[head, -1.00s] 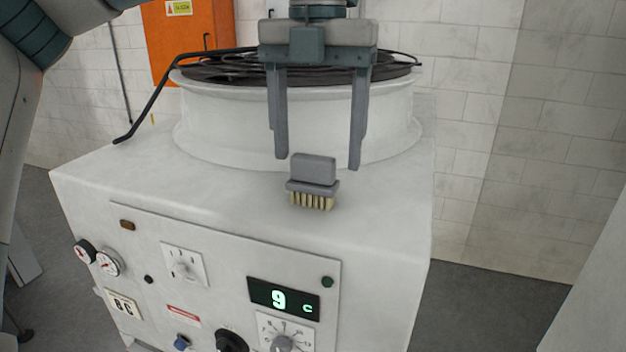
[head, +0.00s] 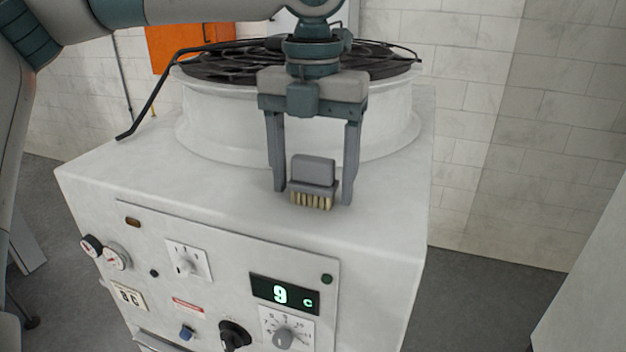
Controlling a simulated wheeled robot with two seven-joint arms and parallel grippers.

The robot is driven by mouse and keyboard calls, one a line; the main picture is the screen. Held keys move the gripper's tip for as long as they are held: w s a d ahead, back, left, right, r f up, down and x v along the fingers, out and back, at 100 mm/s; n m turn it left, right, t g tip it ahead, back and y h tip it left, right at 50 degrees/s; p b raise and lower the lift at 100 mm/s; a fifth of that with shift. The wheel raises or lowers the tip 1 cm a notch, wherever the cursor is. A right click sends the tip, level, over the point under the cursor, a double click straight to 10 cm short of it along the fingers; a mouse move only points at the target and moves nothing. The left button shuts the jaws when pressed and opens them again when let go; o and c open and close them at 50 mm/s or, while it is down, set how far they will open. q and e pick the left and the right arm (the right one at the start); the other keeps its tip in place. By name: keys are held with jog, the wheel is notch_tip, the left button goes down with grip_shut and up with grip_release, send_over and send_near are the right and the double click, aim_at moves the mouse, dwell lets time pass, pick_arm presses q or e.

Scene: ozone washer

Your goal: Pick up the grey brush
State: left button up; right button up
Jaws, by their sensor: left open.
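The grey brush (head: 313,172) stands on the white top of the machine near its front edge, its grey block up and its pale bristles down. My left gripper (head: 313,196) is open, with one finger on each side of the brush. The fingertips reach down to about the level of the bristles. My right gripper is not in view.
The white machine (head: 110,172) has a round fan housing (head: 225,125) with a dark grille behind the brush. A bent black rod (head: 150,105) sticks out at left. The front panel carries dials and a lit display (head: 284,294). The top right of the machine is clear.

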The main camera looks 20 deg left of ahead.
aim_at(318, 158)
pick_arm(q)
jog(key=c, duration=1)
jog(key=shift+r+b, duration=0.7)
jog(key=shift+r, duration=0.2)
jog(key=shift+w+d+r+b, duration=0.15)
jog(key=shift+r+b, duration=0.15)
jog(key=shift+r, duration=0.3)
jog(key=shift+d+r+b, duration=0.15)
jog(key=shift+r+b, duration=0.1)
jog(key=shift+r, duration=0.35)
jog(key=w+d+r+b, duration=0.2)
jog(key=w+d+r, duration=0.3)
jog(key=d, duration=0.4)
jog(key=shift+w+d+r, duration=0.2)
jog(key=shift+w+r, duration=0.2)
jog(key=shift+r, duration=0.5)
